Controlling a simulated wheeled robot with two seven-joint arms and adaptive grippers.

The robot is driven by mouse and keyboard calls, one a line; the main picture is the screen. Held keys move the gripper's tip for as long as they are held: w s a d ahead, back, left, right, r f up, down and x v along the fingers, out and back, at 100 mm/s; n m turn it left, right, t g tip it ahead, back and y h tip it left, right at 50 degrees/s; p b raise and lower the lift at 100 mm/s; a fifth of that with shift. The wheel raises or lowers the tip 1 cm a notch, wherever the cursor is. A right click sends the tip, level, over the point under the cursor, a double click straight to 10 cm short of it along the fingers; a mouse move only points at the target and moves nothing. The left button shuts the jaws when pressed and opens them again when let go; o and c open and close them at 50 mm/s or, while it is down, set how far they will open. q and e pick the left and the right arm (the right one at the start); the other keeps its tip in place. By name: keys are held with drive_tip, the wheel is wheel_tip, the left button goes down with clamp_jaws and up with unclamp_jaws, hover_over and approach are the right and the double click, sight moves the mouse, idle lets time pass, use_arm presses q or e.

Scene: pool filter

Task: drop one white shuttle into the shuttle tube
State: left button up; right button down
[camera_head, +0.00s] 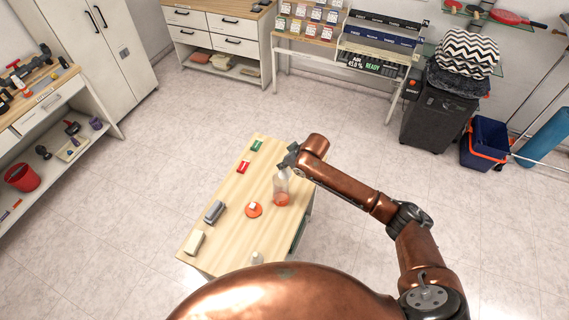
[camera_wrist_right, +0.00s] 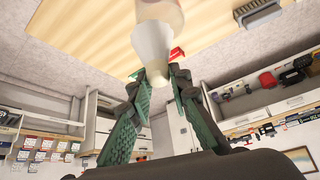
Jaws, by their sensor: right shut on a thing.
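The shuttle tube (camera_head: 281,187) is a clear upright cylinder with orange at its bottom, standing near the right edge of the light wooden table (camera_head: 232,230). My right gripper (camera_head: 287,163) is at the tube's top in the head view. In the right wrist view my right gripper (camera_wrist_right: 159,82) is shut on a white shuttle (camera_wrist_right: 152,45), its fingers around the narrow end. The shuttle's wide end faces the pinkish tube (camera_wrist_right: 162,10) and overlaps it in the picture. I cannot tell whether it is inside the mouth. My left gripper is not in view.
On the table are an orange disc (camera_head: 253,211) with a small white thing on it, a grey object (camera_head: 214,211), a cream block (camera_head: 194,242), a red box (camera_head: 243,167), a green box (camera_head: 257,146) and a small whitish object (camera_head: 257,258).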

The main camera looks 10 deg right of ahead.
drive_tip(key=shift+r, duration=0.1)
drive_tip(key=c, duration=1.7)
unclamp_jaws()
drive_tip(key=v, duration=1.2)
